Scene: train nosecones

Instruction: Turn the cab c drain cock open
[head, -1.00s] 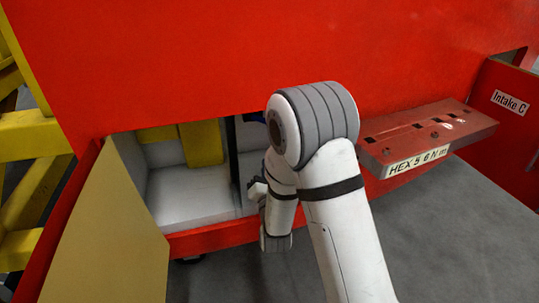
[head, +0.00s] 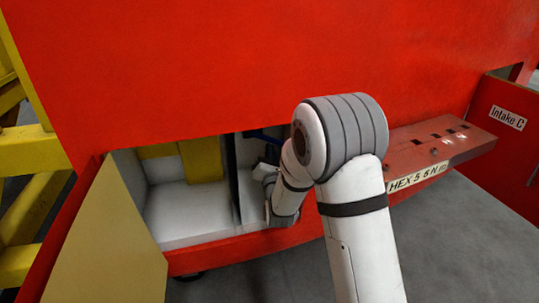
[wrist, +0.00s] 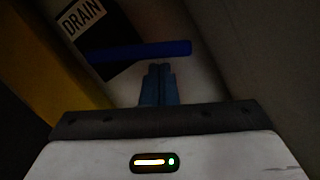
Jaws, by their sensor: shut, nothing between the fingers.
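The drain cock's blue lever (wrist: 140,50) lies nearly level across the wrist view, beside a black plate with a white "DRAIN" label (wrist: 82,17). My gripper (wrist: 160,68) is shut and empty. Its fingertips are just below the right half of the lever in the wrist view; I cannot tell whether they touch it. In the head view a piece of dark blue (head: 264,134) shows in the right compartment, beyond my wrist. The fingertips cannot be made out there.
A beige flap (head: 105,240) stands open at the left of the bay. A divider (head: 232,180) separates the bay's two compartments. A red ledge (head: 440,143) marked "HEX 5 6 Nm" juts out at the right. A yellow frame (head: 30,150) stands at far left.

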